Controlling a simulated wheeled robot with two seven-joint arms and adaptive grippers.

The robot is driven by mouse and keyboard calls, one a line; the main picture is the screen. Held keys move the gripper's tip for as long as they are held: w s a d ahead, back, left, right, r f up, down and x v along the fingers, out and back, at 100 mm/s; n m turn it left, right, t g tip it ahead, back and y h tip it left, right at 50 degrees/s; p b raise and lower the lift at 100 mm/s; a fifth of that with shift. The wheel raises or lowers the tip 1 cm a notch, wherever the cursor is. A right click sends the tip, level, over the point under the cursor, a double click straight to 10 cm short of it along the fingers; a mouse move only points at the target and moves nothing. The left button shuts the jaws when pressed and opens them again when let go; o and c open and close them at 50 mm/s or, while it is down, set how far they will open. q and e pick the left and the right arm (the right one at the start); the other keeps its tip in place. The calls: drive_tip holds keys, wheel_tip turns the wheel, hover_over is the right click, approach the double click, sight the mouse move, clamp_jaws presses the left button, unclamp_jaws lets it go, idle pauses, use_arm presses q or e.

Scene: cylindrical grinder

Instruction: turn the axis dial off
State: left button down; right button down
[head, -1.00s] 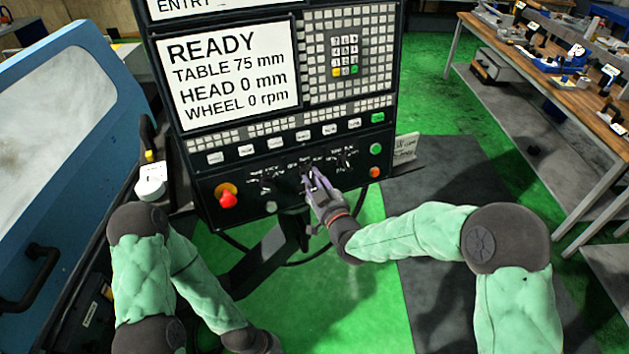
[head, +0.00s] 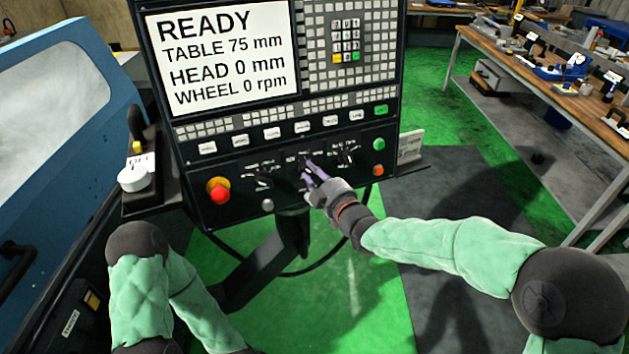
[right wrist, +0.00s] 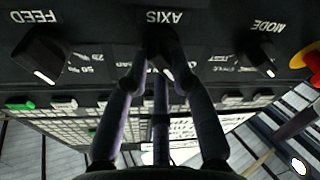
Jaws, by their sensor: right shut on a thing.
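The axis dial (right wrist: 158,42) is a dark knob under the AXIS label in the right wrist view, where the lettering appears upside down. It is largely hidden by my fingers, so I cannot tell its setting. In the head view it is the middle knob (head: 305,161) of the lower panel row. My right gripper (head: 309,172) reaches it from below and is shut on it; its purple-grey fingers also show in the right wrist view (right wrist: 157,62). My left arm is folded at the lower left of the head view, and its gripper is not visible.
The mode dial (right wrist: 254,60) and feed dial (right wrist: 40,58) flank the axis dial. A red emergency button (head: 219,191) is at the panel's lower left. The screen (head: 222,60) reads READY, TABLE 75 mm, HEAD 0 mm, WHEEL 0 rpm. A workbench (head: 560,107) stands at right.

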drive_tip(key=shift+n, duration=0.4)
drive_tip(key=c, duration=1)
unclamp_jaws()
drive_tip(key=shift+c, duration=0.2)
drive_tip(key=v, duration=1.2)
